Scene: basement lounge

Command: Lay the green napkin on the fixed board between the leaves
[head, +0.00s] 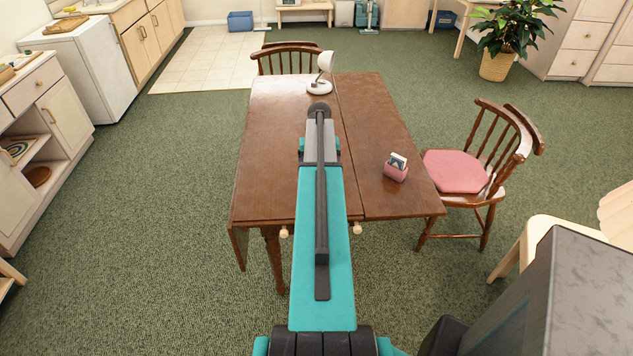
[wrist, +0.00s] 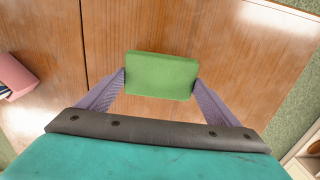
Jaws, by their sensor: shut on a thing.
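The green napkin (wrist: 162,76), a folded flat pad, is between the two purple fingers of my gripper (wrist: 160,84) in the wrist view. The gripper is shut on its two ends. Behind the napkin is the fixed board (wrist: 215,35), glossy brown wood; I cannot tell whether the napkin touches it. In the head view the fixed board (head: 268,150) is the part left of the long seam. The raised leaf (head: 385,130) lies to its right. The left leaf (head: 238,245) appears to hang down. My arm hides the gripper and napkin in the head view.
A white lamp (head: 321,80) stands at the table's far end. A pink holder with cards (head: 396,168) sits on the raised leaf. A chair with a pink seat (head: 460,172) stands at the right, another chair (head: 287,58) at the far end. The board's left part is bare.

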